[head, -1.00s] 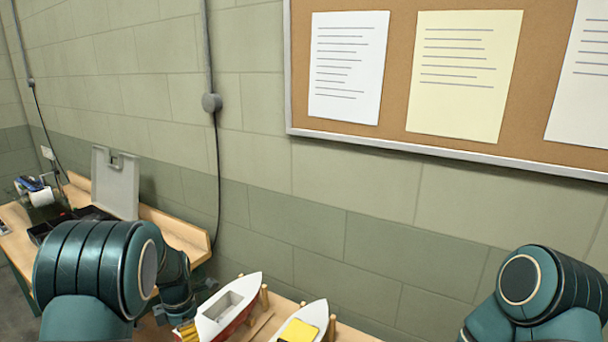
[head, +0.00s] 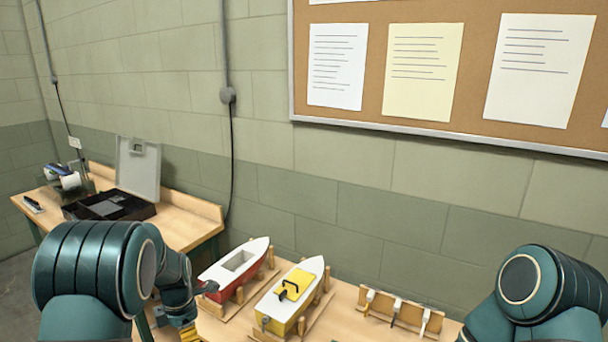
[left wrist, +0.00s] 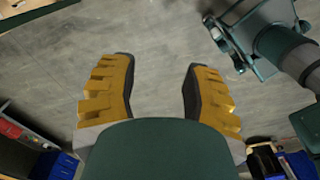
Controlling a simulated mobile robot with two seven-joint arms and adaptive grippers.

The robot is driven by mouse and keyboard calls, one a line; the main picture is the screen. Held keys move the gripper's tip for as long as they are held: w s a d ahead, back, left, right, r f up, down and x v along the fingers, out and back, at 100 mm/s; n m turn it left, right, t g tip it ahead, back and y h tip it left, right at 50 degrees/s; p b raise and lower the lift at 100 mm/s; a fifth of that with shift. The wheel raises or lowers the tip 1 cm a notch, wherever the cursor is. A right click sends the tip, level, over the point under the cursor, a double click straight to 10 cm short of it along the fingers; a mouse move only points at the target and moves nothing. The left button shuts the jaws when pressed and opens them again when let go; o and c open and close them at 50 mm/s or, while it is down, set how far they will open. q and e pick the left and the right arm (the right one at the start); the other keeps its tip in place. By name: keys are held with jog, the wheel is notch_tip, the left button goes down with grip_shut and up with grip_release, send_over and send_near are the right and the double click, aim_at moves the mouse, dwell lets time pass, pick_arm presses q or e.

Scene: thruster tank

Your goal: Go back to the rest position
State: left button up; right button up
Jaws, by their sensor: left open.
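My left gripper (left wrist: 158,85) shows in the left wrist view with its two yellow, dark-padded fingers spread apart. Nothing is between them, and grey floor lies beyond. In the head view only a bit of its yellow finger (head: 190,333) shows at the bottom edge, below the left wrist and left of the boats. My right arm (head: 530,290) shows at the lower right of the head view; its gripper is out of the picture.
On the bench, a red and white boat (head: 225,272) and a yellow and white boat (head: 285,305) sit in wooden cradles. A wooden rack (head: 400,310) stands to their right. An open black case (head: 120,206) is on the left table (head: 185,232). A corkboard (head: 375,100) hangs behind.

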pick_arm(q)
jog(key=s+d+f+m+b, duration=0.2)
jog(key=s+d+f+m, duration=0.15)
jog(key=f, duration=0.45)
jog(key=s+d+f+m+b, duration=0.1)
jog(key=s+d+f+m, duration=0.15)
jog(key=f+m, duration=0.35)
jog(key=s+d+f+m+t+h+b, duration=0.1)
jog(key=s+d+f+m+h+b, duration=0.1)
jog(key=s+d+f+m, duration=0.3)
jog(key=s+d+f+m+t+h+b, duration=0.1)
jog(key=s+d+f+m+b, duration=0.2)
jog(key=s+d+f+m, duration=0.2)
jog(key=s+d+m, duration=0.1)
jog(key=s+m, duration=0.2)
jog(key=s, duration=0.2)
jog(key=shift+d+f+h+b, duration=0.2)
jog(key=shift+d+h+b, duration=0.1)
jog(key=shift+d+h, duration=0.1)
